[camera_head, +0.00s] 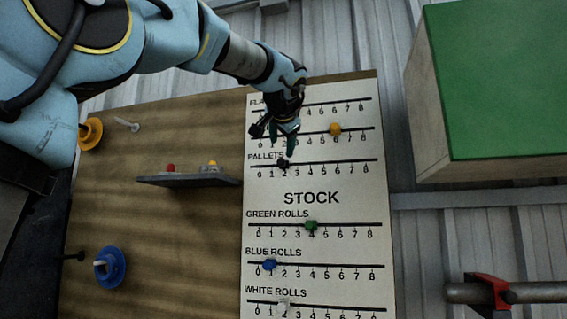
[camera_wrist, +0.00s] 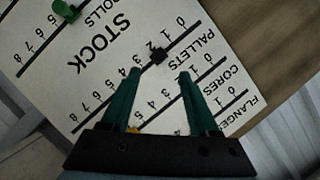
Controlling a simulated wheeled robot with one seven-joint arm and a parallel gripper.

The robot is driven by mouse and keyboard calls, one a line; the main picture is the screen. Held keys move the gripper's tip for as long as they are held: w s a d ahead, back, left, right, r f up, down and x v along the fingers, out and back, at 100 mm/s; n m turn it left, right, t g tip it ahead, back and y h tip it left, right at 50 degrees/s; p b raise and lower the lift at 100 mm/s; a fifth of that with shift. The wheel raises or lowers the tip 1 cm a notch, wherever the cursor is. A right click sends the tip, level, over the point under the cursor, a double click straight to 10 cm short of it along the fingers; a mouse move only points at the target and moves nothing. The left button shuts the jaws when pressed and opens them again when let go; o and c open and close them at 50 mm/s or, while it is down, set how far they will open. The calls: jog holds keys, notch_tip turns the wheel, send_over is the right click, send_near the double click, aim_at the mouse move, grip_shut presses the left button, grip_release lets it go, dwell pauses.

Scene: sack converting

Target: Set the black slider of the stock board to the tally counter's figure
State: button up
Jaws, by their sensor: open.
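The stock board (camera_head: 345,183) is a white panel with several numbered slots. The black slider (camera_head: 283,163) sits on the PALLETS slot at about the 2. It also shows in the wrist view (camera_wrist: 157,55), just beyond the fingertips. My gripper (camera_head: 290,151) is at the slider in the head view, partly overlapping the board's upper rows. In the wrist view my gripper (camera_wrist: 160,73) has its two teal fingers apart, with nothing between the tips; the slider lies ahead of the gap. I cannot make out a tally counter in either view.
Other sliders are yellow (camera_head: 335,129), green (camera_head: 311,225), blue (camera_head: 269,264) and white (camera_head: 283,307). A dark shelf (camera_head: 190,181) with small red and yellow items is left of the board. A green-topped box (camera_head: 495,80) and a red clamp (camera_head: 490,291) on a pipe stand at the right.

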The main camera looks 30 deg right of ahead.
aim_at(281, 161)
jog(key=p+x, duration=0.5)
jog(key=x, duration=0.4)
jog(key=shift+w, duration=0.2)
jog(key=shift+w+d+f, duration=0.2)
jog(key=shift+w+f, duration=0.05)
jog(key=shift+w, duration=0.2)
grip_shut()
dwell(0.7)
